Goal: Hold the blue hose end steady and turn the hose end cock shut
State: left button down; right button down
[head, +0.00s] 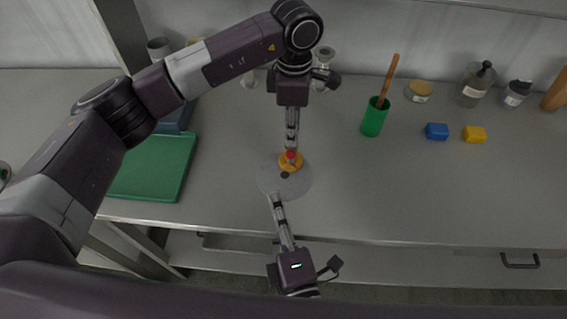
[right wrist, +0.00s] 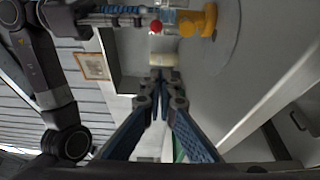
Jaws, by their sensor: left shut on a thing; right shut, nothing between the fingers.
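An orange piece (head: 291,164) stands on a round grey disc (head: 268,184) near the table's front edge, with a small red knob (head: 290,154) above it. In the right wrist view, the red knob (right wrist: 156,27) sits beside a pale bluish piece (right wrist: 168,16), which I take for the hose end. My left gripper (head: 291,147) comes from behind and is shut on this piece, next to the orange piece (right wrist: 197,21). My right gripper (head: 275,196) is shut and empty at the disc's front edge, apart from the knob. Whether the cock is open is too small to tell.
A green cup (head: 373,121) with a wooden handle stands to the right at the back, with a blue block (head: 437,131) and a yellow block (head: 475,134) farther right. A green board (head: 152,168) lies on the left. The table right of the disc is clear.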

aim_at(291, 155)
jog(key=x, duration=1)
jog(key=d, duration=0.3)
jog(key=shift+d+f, duration=0.1)
jog(key=shift+d, duration=0.5)
jog(key=shift+a, duration=0.1)
